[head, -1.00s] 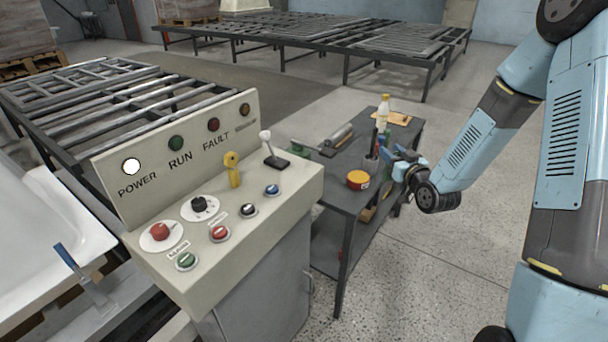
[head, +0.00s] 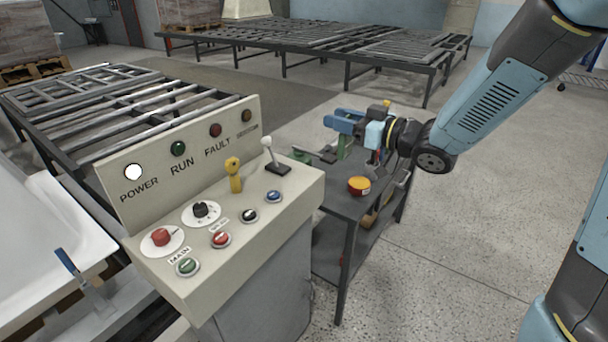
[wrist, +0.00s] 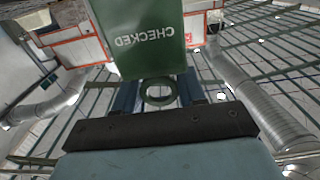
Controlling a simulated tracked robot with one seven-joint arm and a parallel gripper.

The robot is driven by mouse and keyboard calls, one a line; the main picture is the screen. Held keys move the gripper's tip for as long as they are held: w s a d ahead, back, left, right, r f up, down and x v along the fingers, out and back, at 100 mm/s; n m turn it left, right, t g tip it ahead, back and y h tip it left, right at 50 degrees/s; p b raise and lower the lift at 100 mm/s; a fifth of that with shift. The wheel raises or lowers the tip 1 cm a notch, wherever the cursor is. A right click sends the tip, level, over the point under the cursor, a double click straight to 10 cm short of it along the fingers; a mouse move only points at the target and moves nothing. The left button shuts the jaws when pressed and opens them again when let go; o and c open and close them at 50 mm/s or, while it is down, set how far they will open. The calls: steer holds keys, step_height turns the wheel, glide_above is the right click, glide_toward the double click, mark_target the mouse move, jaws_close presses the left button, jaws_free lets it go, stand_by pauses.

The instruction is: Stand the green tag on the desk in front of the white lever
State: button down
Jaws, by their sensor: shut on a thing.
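The green tag (wrist: 150,40) fills the upper middle of the wrist view, with "CHECKED" upside down on it and a round eyelet at its near end. My gripper (wrist: 157,95) is shut on the tag at the eyelet end. The white lever (head: 268,150) stands on a dark base at the right back of the beige control desk (head: 300,190). My gripper is to the right of the lever, apart from it.
Several buttons and knobs line the desk, including a blue button (head: 273,196). The grey workbench (head: 345,205) carries a red-and-yellow round tin (head: 359,186). Bare desk top lies around the white lever's base.

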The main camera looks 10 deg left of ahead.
steer(key=shift+w+a+f, duration=1.1)
steer(key=shift+a+f, duration=0.9)
steer(key=shift+f, duration=0.15)
steer(key=shift+w+a+f, duration=1.05)
steer(key=shift+a+f, duration=1)
steer(key=shift+f, duration=0.1)
steer(key=shift+w+a+f, duration=1.1)
steer(key=shift+a+f, duration=0.9)
steer(key=shift+f, duration=0.15)
steer(key=c, duration=0.7)
jaws_free()
steer(key=shift+f, duration=0.1)
steer(key=shift+o, duration=0.2)
steer(key=v, duration=1.2)
